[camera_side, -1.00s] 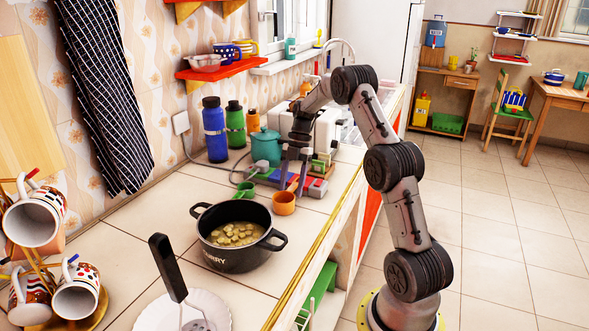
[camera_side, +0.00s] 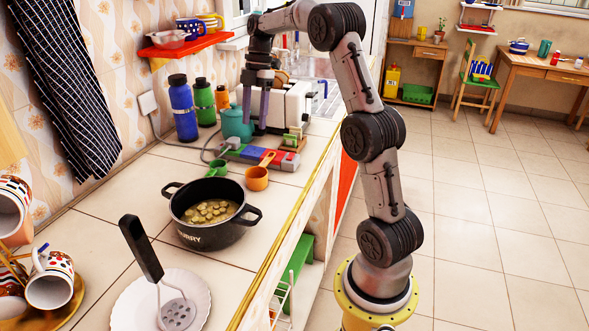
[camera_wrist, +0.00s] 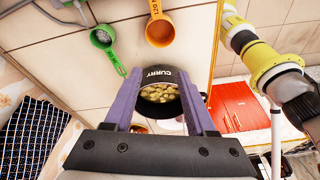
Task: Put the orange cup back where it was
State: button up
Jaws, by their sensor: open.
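The orange cup (camera_side: 257,178) is a measuring cup with a short handle. It stands on the tiled counter between the black pot and a strip of coloured blocks, its handle pointing back towards the strip. In the wrist view the orange cup (camera_wrist: 160,32) is at the top, beyond the fingertips. My gripper (camera_side: 254,126) is raised behind the cup, above the coloured strip and near the toaster, apart from the cup. In the wrist view its purple fingers (camera_wrist: 160,76) are spread with nothing between them; the pot shows through the gap.
A green measuring cup (camera_side: 217,170) lies left of the orange one. The black pot (camera_side: 213,235) of food stands in front. The coloured strip (camera_side: 245,152), teal pot (camera_side: 236,125), bottles (camera_side: 183,110) and toaster (camera_side: 290,105) crowd the back. A masher (camera_side: 177,312) rests on a plate.

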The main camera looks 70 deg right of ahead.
jog(key=s+a+r+m+t+h, duration=0.1)
jog(key=s+a+r+m, duration=0.25)
jog(key=a, duration=0.55)
jog(key=s+a+r+m+t+h, duration=0.1)
jog(key=s+a+r+m+h, duration=0.25)
jog(key=a, duration=0.55)
jog(key=s+a+f+m+t, duration=0.1)
jog(key=s+a+f+m, duration=0.2)
jog(key=s, duration=0.4)
jog(key=s+a+f+m+t+y, duration=0.1)
jog(key=s+a+f+m+t, duration=0.1)
jog(key=s, duration=0.5)
jog(key=a+f+m, duration=0.1)
jog(key=a+m, duration=0.1)
jog(key=shift+s+m, duration=0.2)
jog(key=shift+m, duration=0.2)
